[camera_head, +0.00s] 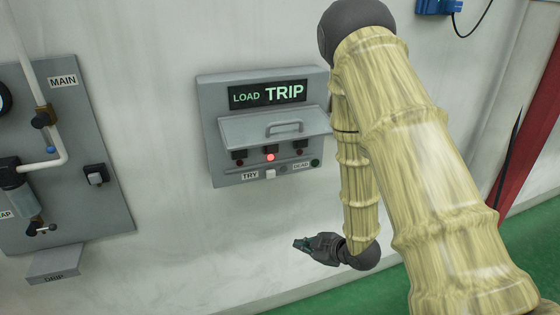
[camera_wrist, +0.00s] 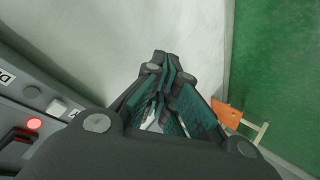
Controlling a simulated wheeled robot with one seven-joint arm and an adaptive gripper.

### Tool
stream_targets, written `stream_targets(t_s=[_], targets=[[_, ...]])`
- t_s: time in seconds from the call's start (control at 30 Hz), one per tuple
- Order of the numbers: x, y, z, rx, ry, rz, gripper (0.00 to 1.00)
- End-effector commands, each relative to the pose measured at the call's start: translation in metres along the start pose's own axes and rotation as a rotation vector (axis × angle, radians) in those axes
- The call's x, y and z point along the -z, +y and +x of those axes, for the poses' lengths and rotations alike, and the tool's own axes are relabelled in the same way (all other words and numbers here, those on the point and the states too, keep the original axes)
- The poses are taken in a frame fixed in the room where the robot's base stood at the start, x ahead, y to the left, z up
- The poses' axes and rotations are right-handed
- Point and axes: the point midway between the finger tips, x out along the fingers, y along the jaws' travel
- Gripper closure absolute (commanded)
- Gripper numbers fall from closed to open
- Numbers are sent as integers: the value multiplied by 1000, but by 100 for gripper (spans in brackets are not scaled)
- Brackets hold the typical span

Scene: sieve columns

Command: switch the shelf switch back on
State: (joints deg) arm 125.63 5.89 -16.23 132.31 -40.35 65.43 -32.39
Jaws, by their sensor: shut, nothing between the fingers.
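A grey control box (camera_head: 216,150) on the wall has a display (camera_head: 268,93) reading "LOAD TRIP". Its hinged cover (camera_head: 262,128) with a bar handle sticks out above a row of three dark switches. The middle switch (camera_head: 270,149) has a brightly lit red lamp (camera_head: 270,157) below it; the lamps beside it are dim. No readable label shows which one is the shelf switch. My gripper (camera_head: 303,244) is shut and empty, below and right of the box, apart from it. In the wrist view my gripper (camera_wrist: 165,68) points along the wall, with the lit lamp (camera_wrist: 34,123) at left.
A white button (camera_head: 270,174) beside a "TRY" label and a green button (camera_head: 315,163) are on the box's lower face. A grey "MAIN" panel (camera_head: 100,215) with pipes and a switch (camera_head: 96,174) is at left. An orange object (camera_wrist: 227,114) stands near the green floor.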

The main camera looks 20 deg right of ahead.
Motion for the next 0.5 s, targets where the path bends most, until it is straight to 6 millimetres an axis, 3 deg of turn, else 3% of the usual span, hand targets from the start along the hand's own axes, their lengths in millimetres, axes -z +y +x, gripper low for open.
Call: stream_targets(t_s=[0.03,0.2,0.5], targets=[[9,17,-1,-19,44,-58,100],[43,64,-17,-73,182,-257,100],[98,132,-66,-179,400,-610,100]])
